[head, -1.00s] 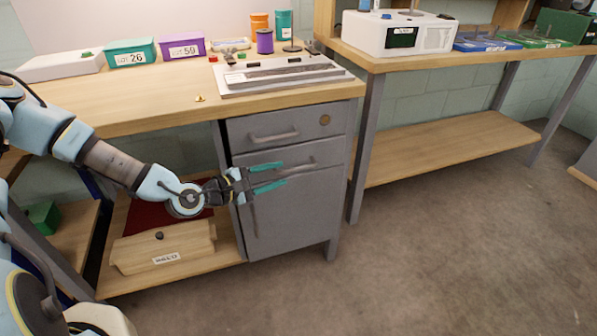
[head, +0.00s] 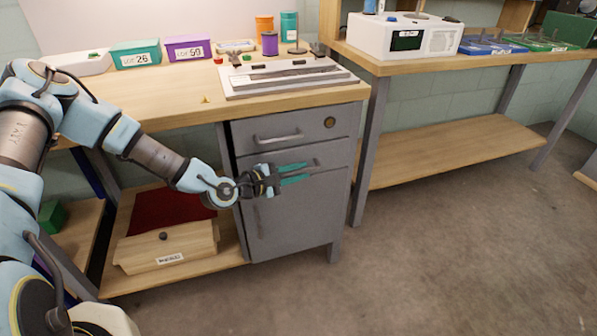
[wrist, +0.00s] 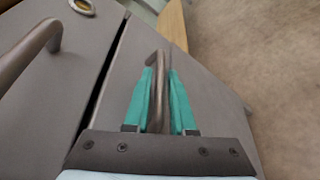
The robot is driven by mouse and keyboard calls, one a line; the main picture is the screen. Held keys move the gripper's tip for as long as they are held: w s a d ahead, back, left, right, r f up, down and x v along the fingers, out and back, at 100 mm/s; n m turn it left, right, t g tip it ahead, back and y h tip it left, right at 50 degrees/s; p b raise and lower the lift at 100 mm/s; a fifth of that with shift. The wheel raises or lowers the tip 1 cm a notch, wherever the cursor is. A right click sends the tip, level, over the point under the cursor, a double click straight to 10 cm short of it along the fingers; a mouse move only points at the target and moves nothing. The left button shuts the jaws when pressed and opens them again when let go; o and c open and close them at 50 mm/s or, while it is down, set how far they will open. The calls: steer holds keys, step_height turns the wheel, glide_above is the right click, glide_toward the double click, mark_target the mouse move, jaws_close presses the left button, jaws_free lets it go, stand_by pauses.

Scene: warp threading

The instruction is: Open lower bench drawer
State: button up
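The grey bench cabinet has an upper drawer (head: 290,128) with a bar handle and a round lock. The lower drawer (head: 330,158) is directly below it. My gripper (head: 294,174) is in front of the lower drawer at its handle. In the wrist view, the teal fingers of my gripper (wrist: 158,95) lie close on both sides of the lower drawer's handle (wrist: 157,62), which fills the space between them. A thin dark gap (wrist: 103,75) runs between the two drawer fronts. I cannot tell whether the lower drawer is pulled out.
A door with an upright handle (head: 258,222) is below the drawers. A wooden box (head: 165,248) sits on the low shelf at left. The bench top (head: 190,110) overhangs the drawers. The floor (head: 450,260) at right is clear.

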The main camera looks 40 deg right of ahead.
jaws_close()
stand_by(1.0)
